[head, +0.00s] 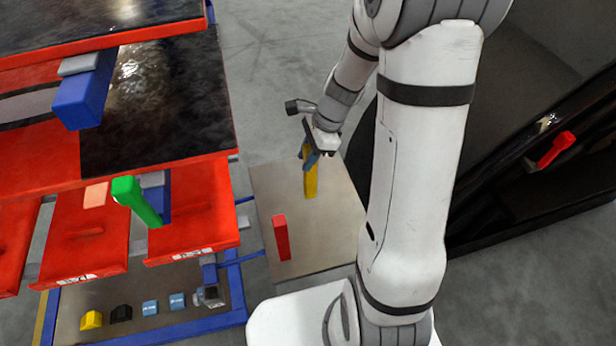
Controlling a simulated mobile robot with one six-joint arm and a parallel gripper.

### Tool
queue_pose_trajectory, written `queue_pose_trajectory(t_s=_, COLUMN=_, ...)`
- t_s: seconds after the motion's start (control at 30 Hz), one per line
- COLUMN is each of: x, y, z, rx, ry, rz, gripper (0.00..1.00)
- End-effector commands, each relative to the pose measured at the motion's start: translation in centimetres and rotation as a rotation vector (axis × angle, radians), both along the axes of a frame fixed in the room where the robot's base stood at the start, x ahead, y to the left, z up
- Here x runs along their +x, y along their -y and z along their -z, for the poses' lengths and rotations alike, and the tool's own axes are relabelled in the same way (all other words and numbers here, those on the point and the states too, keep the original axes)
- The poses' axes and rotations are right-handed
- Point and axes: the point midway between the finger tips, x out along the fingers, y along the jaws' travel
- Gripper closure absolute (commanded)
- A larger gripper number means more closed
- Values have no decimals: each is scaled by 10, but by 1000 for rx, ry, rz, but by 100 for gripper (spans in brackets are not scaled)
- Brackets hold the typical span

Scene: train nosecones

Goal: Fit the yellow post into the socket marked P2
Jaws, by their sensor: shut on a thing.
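The yellow post (310,182) is upright over a tan board in the middle of the head view. My gripper (310,157) is shut on its upper part, and the fingers hide some of it. I cannot tell whether the post's lower end touches the board. Two red panels at the left carry small white labels, one on the left panel (80,279) and one on the right panel (194,253). The labels are too small to read surely, so I cannot tell which socket is P2.
The tan board (335,235) also bears a red post (281,237). A green post (136,200) leans at the red panels. A blue block (84,98) is above. Another red post (556,149) is in the dark structure at right. Small blocks lie in a blue-edged tray (205,333).

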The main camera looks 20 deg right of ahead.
Motion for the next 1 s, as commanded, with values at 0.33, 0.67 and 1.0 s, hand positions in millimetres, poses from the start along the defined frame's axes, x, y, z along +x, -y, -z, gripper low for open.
queue_pose_trajectory(t_s=0.33, x=0, y=1, z=38, rx=0, ry=-2, rz=1, gripper=100)
queue_pose_trajectory(t_s=0.67, x=0, y=1, z=57, rx=0, ry=2, rz=0, gripper=100)
queue_pose_trajectory(t_s=1.0, x=0, y=1, z=60, rx=0, ry=2, rz=1, gripper=61)
